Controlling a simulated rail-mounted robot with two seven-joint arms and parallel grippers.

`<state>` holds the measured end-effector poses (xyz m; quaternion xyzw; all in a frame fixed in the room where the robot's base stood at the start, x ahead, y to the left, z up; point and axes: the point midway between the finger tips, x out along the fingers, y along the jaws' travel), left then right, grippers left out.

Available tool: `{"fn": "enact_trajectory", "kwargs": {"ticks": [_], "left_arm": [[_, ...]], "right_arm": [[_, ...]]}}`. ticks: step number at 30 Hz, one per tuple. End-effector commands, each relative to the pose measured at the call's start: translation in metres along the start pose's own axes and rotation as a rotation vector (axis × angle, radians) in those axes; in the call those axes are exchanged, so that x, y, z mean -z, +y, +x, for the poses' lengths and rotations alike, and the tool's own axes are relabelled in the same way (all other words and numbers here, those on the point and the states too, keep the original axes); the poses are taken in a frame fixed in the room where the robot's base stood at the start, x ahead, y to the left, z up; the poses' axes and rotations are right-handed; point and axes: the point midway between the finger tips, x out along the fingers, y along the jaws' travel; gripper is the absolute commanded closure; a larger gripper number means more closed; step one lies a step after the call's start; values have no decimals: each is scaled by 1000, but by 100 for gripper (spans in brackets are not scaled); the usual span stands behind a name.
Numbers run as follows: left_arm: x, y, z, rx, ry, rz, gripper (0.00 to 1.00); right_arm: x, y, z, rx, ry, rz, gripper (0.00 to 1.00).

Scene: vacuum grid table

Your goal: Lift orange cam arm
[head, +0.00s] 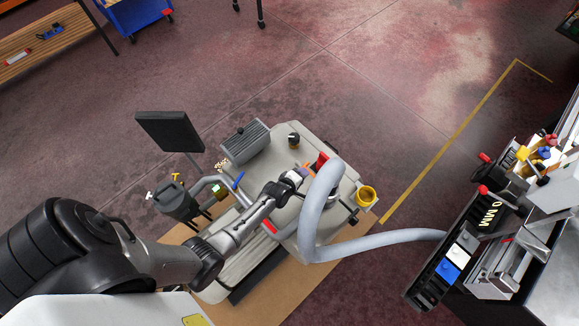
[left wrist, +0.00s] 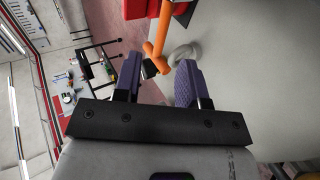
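The orange cam arm (left wrist: 158,40) shows at the top of the left wrist view, sloping down from a red block (left wrist: 139,9) toward my fingertips. In the head view only a small bit of orange (head: 307,167) shows, close to a red part (head: 320,161) on the grey machine. My left gripper (left wrist: 158,72) has its two purple fingers apart, with the lower end of the cam arm just beyond the gap. I cannot tell whether they touch. In the head view my left gripper (head: 299,174) is over the machine top. My right gripper is not in view.
A thick grey hose (head: 318,205) arches close to the right of my left gripper. A dark screen (head: 170,131) and a grey canister (head: 177,201) stand at the left of the machine. A yellow cup (head: 366,195) is at its right edge.

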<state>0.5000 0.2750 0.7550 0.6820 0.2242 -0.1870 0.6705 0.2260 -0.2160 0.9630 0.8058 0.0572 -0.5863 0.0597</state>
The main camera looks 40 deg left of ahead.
Motion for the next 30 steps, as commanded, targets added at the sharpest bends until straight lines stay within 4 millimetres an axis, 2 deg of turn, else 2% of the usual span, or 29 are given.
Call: {"fn": "enact_trajectory", "kwargs": {"ticks": [1,6,13,21,30], "left_arm": [[0,2,-13,0,1,-1,62],[0,1,-45,0,1,-2,62],[0,0,-78,1,1,0,62],[0,0,-94,0,0,-1,62],[0,0,-95,0,1,-1,62]], "right_arm": [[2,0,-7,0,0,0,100],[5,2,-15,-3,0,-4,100],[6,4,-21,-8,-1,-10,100],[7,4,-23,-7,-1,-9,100],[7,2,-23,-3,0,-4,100]]}}
